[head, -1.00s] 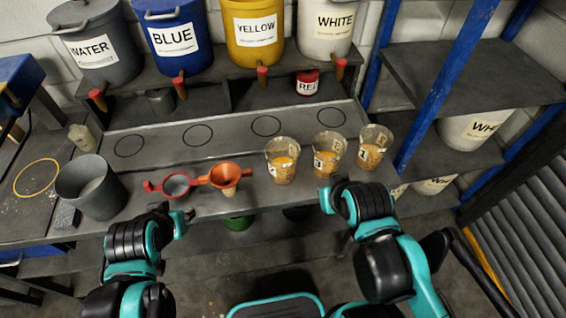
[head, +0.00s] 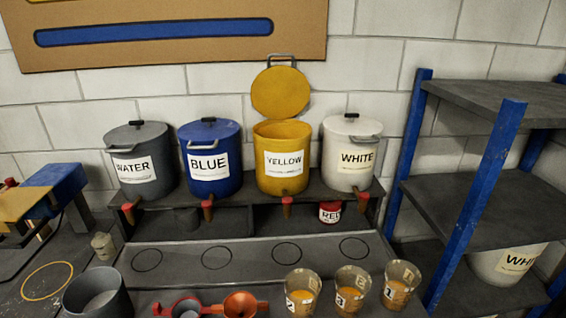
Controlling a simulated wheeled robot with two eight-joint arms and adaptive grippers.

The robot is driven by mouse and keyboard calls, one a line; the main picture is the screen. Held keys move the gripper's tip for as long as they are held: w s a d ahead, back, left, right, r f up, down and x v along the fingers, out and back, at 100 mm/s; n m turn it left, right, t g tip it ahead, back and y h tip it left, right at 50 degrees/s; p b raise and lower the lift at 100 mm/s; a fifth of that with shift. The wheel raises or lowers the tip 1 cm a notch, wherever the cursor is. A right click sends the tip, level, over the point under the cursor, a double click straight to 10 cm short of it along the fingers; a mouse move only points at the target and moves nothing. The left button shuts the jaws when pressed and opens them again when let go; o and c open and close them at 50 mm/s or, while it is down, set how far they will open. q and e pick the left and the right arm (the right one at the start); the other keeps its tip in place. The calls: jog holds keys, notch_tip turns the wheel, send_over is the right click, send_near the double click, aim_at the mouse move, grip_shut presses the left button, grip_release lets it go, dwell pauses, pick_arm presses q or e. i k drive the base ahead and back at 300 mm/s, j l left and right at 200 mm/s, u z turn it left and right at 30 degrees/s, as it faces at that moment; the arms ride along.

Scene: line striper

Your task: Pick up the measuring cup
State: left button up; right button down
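Three clear cups with yellow-orange contents stand upright at the front edge of the bench in the head view: a left cup marked 2 (head: 300,291), a middle cup marked 3 (head: 350,289) and a right cup marked 1 (head: 399,286). I cannot tell which one is the measuring cup. A small, dark grey container (head: 187,220) stands under the shelf below the blue bucket. Neither of my grippers shows in the head view now.
A grey pot (head: 98,296), a red strainer (head: 186,307) and an orange funnel (head: 240,304) line the front edge. A bench strip with several black rings (head: 217,258) is clear. Buckets stand behind, the yellow one (head: 284,158) with its lid raised. A blue-posted shelf (head: 477,205) stands right.

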aim_at(302, 287)
jog(key=k+j, duration=0.1)
jog(key=j, duration=0.75)
jog(key=k+j+z, duration=0.1)
jog(key=j, duration=0.3)
jog(key=k+j, duration=0.15)
jog(key=j, duration=0.3)
